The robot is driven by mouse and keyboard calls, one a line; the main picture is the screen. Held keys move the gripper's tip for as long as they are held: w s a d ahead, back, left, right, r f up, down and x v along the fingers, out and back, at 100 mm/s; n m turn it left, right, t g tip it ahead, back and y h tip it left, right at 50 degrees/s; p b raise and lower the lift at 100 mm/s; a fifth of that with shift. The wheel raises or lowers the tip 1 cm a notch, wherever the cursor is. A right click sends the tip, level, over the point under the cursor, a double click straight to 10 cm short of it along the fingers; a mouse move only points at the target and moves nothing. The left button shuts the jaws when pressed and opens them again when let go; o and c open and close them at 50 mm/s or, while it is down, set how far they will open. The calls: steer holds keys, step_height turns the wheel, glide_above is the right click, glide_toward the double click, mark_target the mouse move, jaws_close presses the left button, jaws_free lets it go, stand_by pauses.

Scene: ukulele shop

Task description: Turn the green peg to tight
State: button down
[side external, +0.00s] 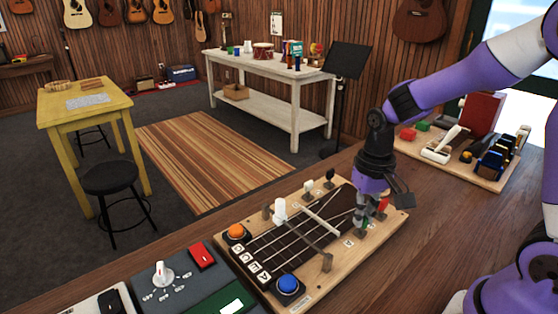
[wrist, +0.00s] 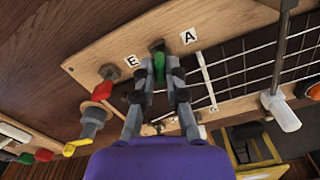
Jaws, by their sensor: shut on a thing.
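The green peg (wrist: 159,68) stands on the wooden board (wrist: 105,60) near the letters E and A in the wrist view. My gripper (wrist: 159,84) has one finger on each side of it and is shut on it. In the side external view my gripper (side external: 367,213) is at the right end of the board (side external: 323,284), and only a little of the green peg shows between the fingers. A red peg (wrist: 101,91) stands just left of my gripper in the wrist view. I cannot read any tight mark or the peg's exact angle.
The board carries strings, a white-topped lever (side external: 280,211), a grey bar (side external: 300,240), an orange button (side external: 236,231) and a blue button (side external: 288,284). A grey control panel (side external: 185,290) lies left, another loaded board (side external: 455,165) behind right. Bare bench (side external: 420,240) shows right of the board.

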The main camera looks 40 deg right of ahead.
stand_by(0.3)
steer(key=c, duration=0.9)
jaws_free()
steer(key=shift+c, duration=0.2)
step_height(320, 180, up, 12)
steer(key=s+a+n+t, duration=0.3)
steer(key=s+n+t, duration=0.1)
steer(key=s+t, duration=0.1)
steer(key=shift+s+a+r+n+t, duration=0.25)
steer(key=shift+s+n+t, duration=0.05)
steer(key=shift+s, duration=0.3)
